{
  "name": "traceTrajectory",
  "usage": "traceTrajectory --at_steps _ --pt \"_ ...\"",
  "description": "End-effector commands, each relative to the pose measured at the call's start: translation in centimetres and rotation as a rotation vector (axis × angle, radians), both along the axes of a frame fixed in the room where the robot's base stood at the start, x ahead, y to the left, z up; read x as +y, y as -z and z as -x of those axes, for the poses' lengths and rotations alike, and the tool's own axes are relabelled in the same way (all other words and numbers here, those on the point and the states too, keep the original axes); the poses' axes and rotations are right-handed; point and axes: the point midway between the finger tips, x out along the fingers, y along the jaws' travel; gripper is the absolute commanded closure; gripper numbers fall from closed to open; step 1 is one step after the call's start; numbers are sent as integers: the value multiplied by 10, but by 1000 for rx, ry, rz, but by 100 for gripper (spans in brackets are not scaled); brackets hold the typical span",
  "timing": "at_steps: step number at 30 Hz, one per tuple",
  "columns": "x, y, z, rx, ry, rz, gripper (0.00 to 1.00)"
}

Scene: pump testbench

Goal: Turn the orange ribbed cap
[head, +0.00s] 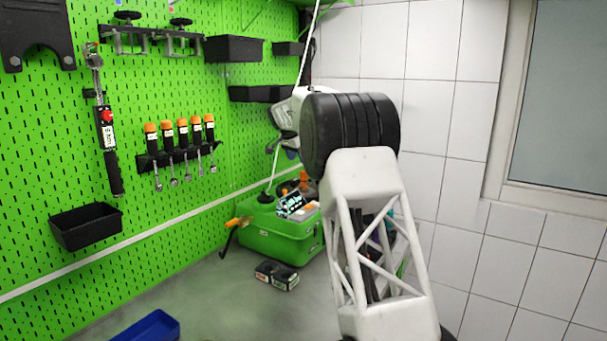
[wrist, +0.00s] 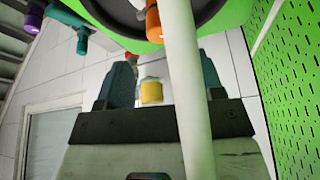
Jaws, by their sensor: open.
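In the wrist view, my gripper (wrist: 165,75) has its two dark teal fingers apart, with no object clasped. An orange cylindrical piece (wrist: 153,22), which may be the ribbed cap, sits by the green unit (wrist: 110,38), beyond the fingertips. Its ribs are too blurred to confirm. A smaller yellow piece (wrist: 152,91) shows between the fingers; I cannot tell its depth. A pale pole (wrist: 188,80) crosses the view and partly hides the right finger. In the head view, orange parts (head: 304,181) show on the green pump case (head: 275,236).
An orange-handled lever (head: 237,222) projects from the case's left side. A small black box (head: 277,275) lies before it, and a blue bin (head: 148,328) is at the front. Tools hang on the green pegboard (head: 60,185). Purple (wrist: 34,18) and teal (wrist: 82,41) fittings show upper left in the wrist view.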

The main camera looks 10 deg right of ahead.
Motion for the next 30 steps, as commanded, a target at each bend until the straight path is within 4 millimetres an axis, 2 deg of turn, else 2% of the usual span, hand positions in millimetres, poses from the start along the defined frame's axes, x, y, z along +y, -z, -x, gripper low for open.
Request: traceTrajectory --at_steps 8,13,30 --pt "0 1 0 0 0 0 39" --pt "-3 8 -2 0 0 0 39" --pt "-22 63 -13 -1 0 0 39"
